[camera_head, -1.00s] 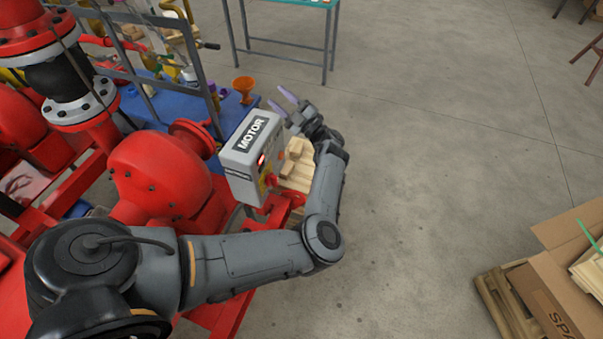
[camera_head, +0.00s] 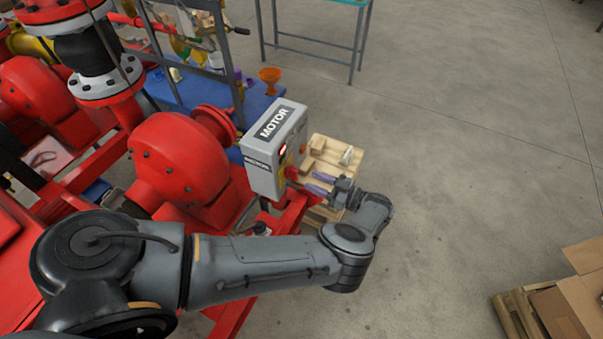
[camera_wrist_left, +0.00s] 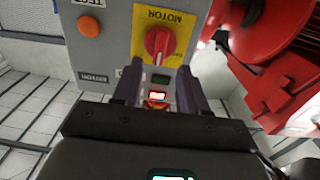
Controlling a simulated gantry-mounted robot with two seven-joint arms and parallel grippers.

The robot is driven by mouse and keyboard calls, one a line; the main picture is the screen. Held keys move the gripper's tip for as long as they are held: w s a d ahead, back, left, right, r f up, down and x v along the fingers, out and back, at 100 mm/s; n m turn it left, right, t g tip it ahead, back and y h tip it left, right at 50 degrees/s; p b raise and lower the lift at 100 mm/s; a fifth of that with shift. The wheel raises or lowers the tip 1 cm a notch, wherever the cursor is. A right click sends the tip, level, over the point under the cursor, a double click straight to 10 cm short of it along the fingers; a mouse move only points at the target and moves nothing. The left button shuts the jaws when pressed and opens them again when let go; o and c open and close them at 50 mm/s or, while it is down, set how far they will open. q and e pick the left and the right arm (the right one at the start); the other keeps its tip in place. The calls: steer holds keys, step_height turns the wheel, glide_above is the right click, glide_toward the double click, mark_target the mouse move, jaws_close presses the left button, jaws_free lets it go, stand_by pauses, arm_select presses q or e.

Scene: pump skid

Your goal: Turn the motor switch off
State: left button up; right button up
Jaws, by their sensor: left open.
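The grey motor box (camera_head: 262,179) stands at the end of the red skid, with a MOTOR label on top and a lit red lamp on its front. In the left wrist view its front panel shows a red rotary switch (camera_wrist_left: 158,42) on a yellow MOTOR plate. In the head view the red switch knob (camera_head: 291,173) shows at the box's lower right. My left gripper (camera_head: 322,184) is open in front of the panel. In the left wrist view its two fingers (camera_wrist_left: 158,75) point at the panel just below the switch, with nothing held. My right gripper is not in view.
An orange button (camera_wrist_left: 88,26) sits beside the switch plate, and a small lit display (camera_wrist_left: 157,96) sits below it. A pallet with wooden blocks (camera_head: 335,155) lies behind the gripper. A cardboard box (camera_head: 580,300) is at the lower right. Floor between is clear.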

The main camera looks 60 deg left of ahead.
mark_target(292, 173)
arm_select(q)
steer(key=shift+p+x, duration=0.65)
steer(key=shift+x, duration=2.05)
jaws_close()
